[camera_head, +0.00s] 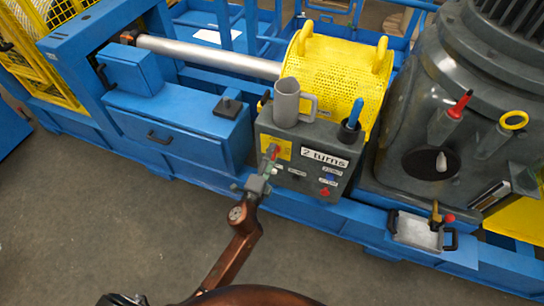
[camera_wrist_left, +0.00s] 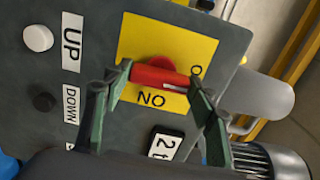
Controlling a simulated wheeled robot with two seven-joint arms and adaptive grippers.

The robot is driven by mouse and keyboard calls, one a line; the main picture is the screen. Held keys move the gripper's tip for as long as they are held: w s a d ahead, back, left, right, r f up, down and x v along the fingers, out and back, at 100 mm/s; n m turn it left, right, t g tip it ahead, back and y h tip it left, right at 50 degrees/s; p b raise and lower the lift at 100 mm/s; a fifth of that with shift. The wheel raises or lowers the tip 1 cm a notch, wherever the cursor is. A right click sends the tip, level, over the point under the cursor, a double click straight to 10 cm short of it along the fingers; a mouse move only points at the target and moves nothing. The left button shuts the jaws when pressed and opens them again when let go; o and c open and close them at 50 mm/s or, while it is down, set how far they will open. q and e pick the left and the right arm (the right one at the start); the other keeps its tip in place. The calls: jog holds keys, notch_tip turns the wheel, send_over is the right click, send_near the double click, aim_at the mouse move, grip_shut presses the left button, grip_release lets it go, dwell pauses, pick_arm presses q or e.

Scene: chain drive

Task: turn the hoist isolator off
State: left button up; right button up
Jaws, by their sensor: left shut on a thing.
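The hoist isolator is a red rotary handle (camera_wrist_left: 158,76) on a yellow plate (camera_wrist_left: 190,45) in the left wrist view. The plate reads "ON" below the handle, and a partly hidden label starting with "O" is at its right. The handle lies nearly level across that picture, with a white mark near its right end. My left gripper (camera_wrist_left: 160,80) is shut on the handle, one finger at each end. In the head view the yellow plate (camera_head: 283,149) is at the upper left of the grey control box (camera_head: 305,175), and my left gripper (camera_head: 264,172) covers part of the handle.
The box carries UP (camera_wrist_left: 72,40) and DOWN (camera_wrist_left: 70,105) buttons, a red button (camera_head: 325,191) and a "2 turns" sign (camera_head: 325,159). A grey mug (camera_head: 286,102) and a blue-handled tool (camera_head: 350,125) are at its top. A metal tray (camera_head: 415,233) is at the right. The floor in front is clear.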

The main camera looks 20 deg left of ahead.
pick_arm(q)
jog(key=o, duration=1.2)
jog(key=shift+c, duration=0.2)
jog(key=shift+s, duration=0.1)
jog(key=s, duration=1.2)
jog(key=shift+a, duration=0.2)
jog(key=shift+w+f, duration=0.1)
